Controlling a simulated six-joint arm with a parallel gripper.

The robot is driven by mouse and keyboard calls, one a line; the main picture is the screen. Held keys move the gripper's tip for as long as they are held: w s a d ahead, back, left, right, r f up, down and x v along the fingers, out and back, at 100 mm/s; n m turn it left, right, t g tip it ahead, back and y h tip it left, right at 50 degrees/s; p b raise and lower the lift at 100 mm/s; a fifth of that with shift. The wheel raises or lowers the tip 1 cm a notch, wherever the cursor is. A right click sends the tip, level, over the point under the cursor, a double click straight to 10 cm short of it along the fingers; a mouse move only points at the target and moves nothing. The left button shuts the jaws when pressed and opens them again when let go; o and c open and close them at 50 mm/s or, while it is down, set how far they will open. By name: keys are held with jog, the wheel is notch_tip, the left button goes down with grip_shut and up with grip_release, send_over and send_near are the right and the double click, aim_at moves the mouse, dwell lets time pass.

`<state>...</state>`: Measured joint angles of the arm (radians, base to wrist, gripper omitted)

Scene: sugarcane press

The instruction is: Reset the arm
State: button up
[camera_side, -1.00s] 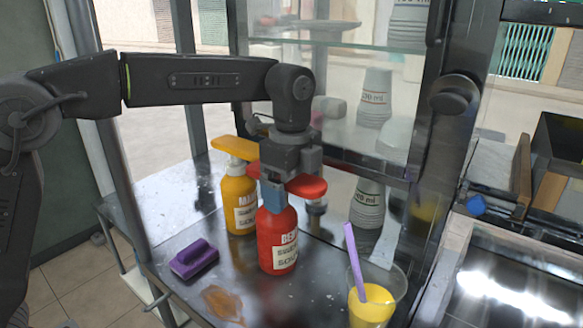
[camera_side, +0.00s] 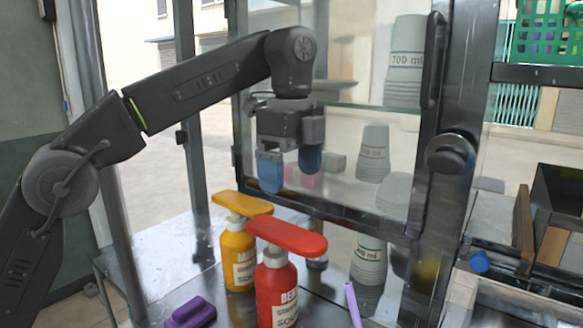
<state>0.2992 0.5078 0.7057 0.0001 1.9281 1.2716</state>
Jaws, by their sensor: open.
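My gripper (camera_side: 290,178) hangs pointing down above the red pump bottle, with its two blue-tipped fingers apart and nothing between them. The red bottle (camera_side: 277,292) stands upright on the metal counter, its red pump head (camera_side: 286,237) below and clear of the fingers. A yellow pump bottle (camera_side: 238,258) stands behind it to the left, with a yellow-orange pump head (camera_side: 241,203).
A purple brush-like object (camera_side: 190,313) lies on the counter at front left. A purple straw (camera_side: 352,303) shows at the bottom edge. A glass cabinet with stacked cups (camera_side: 373,153) stands behind. Dark bins (camera_side: 557,195) are at right.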

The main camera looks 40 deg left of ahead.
jog(key=shift+a+r, duration=0.1)
dwell(0.5)
jog(key=s+a+f+n+t, duration=0.2)
jog(key=s+a+n+t, duration=0.1)
jog(key=s+a+n, duration=0.65)
jog(key=s+a+f+n+t, duration=0.2)
jog(key=s+a+f+n, duration=0.2)
jog(key=s+f+n, duration=0.4)
jog(key=s+f, duration=0.5)
jog(key=f, duration=0.1)
jog(key=shift+s+t, duration=0.3)
jog(key=shift+s, duration=0.05)
